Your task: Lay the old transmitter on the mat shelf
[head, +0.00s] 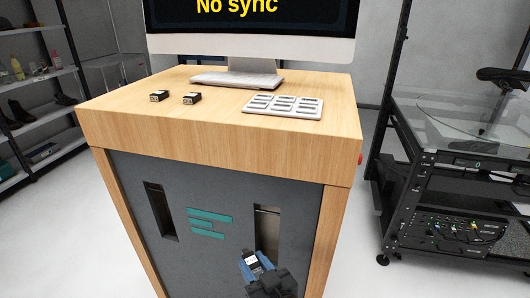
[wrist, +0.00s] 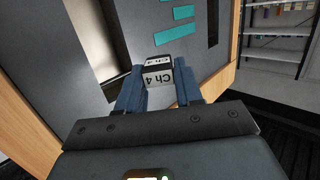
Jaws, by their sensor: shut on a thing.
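My gripper (head: 262,265) is in front of the wooden cabinet, low beside its right slot (head: 267,230). It is shut on a small black and white transmitter (head: 249,258). In the wrist view the transmitter (wrist: 158,76) sits between the two blue fingers of my gripper (wrist: 158,85), and its label reads "Ch 4". Two similar small black and white devices, a left one (head: 159,95) and a right one (head: 192,98), lie on the cabinet top. I cannot tell for certain which surface is the mat shelf; a dark speckled patch (head: 508,240) shows on the black rack's lower level.
The black rack (head: 420,185) with a turntable stands right, shelving (head: 35,110) left. Clear floor lies between cabinet and rack.

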